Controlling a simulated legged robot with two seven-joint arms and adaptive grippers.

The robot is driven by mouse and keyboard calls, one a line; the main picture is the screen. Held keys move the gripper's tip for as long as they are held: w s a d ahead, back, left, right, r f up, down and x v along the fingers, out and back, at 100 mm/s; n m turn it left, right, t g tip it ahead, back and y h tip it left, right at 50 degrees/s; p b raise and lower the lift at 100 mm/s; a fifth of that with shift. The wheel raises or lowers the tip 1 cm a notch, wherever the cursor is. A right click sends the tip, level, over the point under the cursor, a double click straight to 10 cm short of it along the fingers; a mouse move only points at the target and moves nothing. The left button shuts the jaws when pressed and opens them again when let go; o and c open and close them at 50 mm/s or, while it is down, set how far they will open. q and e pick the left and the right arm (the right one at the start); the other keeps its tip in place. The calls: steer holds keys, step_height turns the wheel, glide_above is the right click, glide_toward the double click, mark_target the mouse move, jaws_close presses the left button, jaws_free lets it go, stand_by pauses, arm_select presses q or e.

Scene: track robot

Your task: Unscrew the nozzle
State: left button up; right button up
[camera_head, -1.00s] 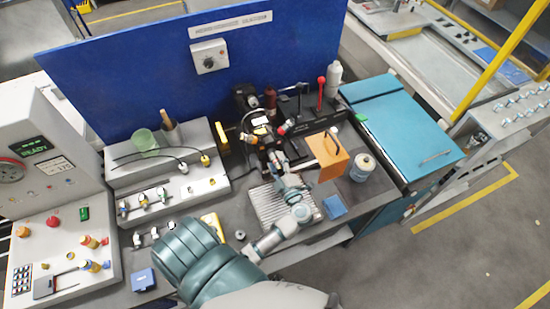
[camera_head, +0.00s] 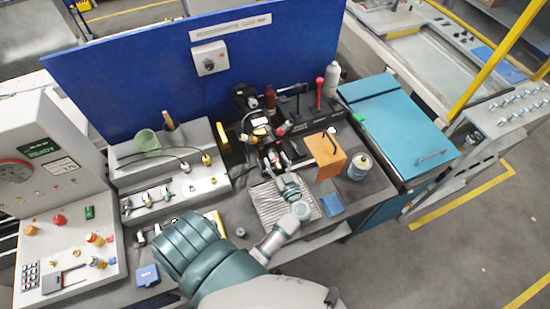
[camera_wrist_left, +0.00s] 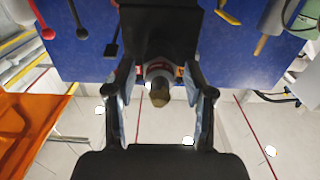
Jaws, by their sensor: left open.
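The nozzle (camera_wrist_left: 158,84) shows in the left wrist view as a grey ringed part with a brass-coloured tip, below a dark block. My left gripper (camera_head: 274,158) is open, with one finger on each side of the nozzle. Gaps show between the fingers and the brass tip in the wrist view. In the head view the gripper is at the front of a dark machine (camera_head: 262,122) on the bench, and the nozzle is too small and covered to make out. My right gripper is not in view.
A ribbed metal plate (camera_head: 268,205) lies beneath my wrist. A red-knobbed lever (camera_head: 320,84) and a blue backboard (camera_head: 150,75) are behind. A fixture rack stands at left.

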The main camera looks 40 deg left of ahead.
arm_select(q)
steer(key=shift+d, duration=0.1)
steer(key=shift+m, duration=0.9)
steer(key=m, duration=0.5)
steer(key=shift+f+m, duration=0.1)
steer(key=shift+m, duration=0.3)
steer(key=m, duration=0.4)
steer(key=shift+w+m, duration=0.15)
steer(key=shift+m, duration=0.15)
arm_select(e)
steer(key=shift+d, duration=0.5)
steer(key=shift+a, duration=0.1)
arm_select(q)
steer(key=shift+a, duration=0.25)
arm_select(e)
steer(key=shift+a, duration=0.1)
